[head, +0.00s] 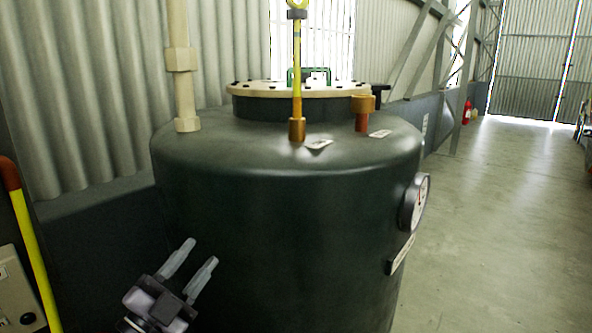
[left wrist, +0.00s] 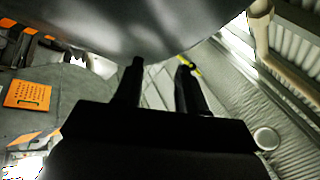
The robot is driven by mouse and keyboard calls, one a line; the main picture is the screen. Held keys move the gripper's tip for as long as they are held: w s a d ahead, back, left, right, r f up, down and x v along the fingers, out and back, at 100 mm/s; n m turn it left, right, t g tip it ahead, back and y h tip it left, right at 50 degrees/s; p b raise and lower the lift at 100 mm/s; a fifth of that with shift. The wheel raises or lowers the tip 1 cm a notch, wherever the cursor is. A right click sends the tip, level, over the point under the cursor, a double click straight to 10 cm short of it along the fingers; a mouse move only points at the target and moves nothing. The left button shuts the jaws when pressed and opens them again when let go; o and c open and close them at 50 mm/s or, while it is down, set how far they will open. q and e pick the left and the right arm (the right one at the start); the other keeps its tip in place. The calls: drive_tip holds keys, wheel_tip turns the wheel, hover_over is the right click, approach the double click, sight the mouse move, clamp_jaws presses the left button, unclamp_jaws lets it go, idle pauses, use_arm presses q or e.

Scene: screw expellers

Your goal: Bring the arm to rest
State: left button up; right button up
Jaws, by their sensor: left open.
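My left gripper (head: 194,262) shows at the lower left of the head view, in front of a large dark tank (head: 290,210). Its two fingers are spread apart with nothing between them, and they point up and to the right. In the left wrist view the fingers (left wrist: 160,75) are also apart and empty. A dark, shiny curved surface (left wrist: 110,25) fills the top of that view, close beyond the fingertips; I cannot tell whether they touch it. My right gripper is in neither view.
The tank's top carries a yellow pipe (head: 297,75), a beige pipe (head: 181,70), a flanged lid (head: 270,90) and a copper-coloured fitting (head: 362,118). A gauge (head: 415,203) sits on its right side. A yellow pipe (head: 35,255) stands at far left. Open floor (head: 500,230) lies to the right.

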use_arm(q)
drive_tip(key=s+a+f+n+g+y, duration=0.2)
drive_tip(key=s+f+n+y, duration=0.25)
drive_tip(key=f, duration=0.55)
drive_tip(key=s+a+f+n+g+y, duration=0.1)
drive_tip(key=s+f+n+y, duration=0.3)
drive_tip(key=f, duration=0.5)
drive_tip(key=s+f+n+g+y, duration=0.1)
drive_tip(key=s+f+n+g, duration=0.5)
drive_tip(key=s+f, duration=0.8)
drive_tip(key=shift+a+f+p, duration=0.3)
drive_tip(key=shift+a+f, duration=0.05)
drive_tip(key=shift+s+a+n, duration=0.1)
drive_tip(key=shift+a+n, duration=0.05)
drive_tip(key=shift+n, duration=0.1)
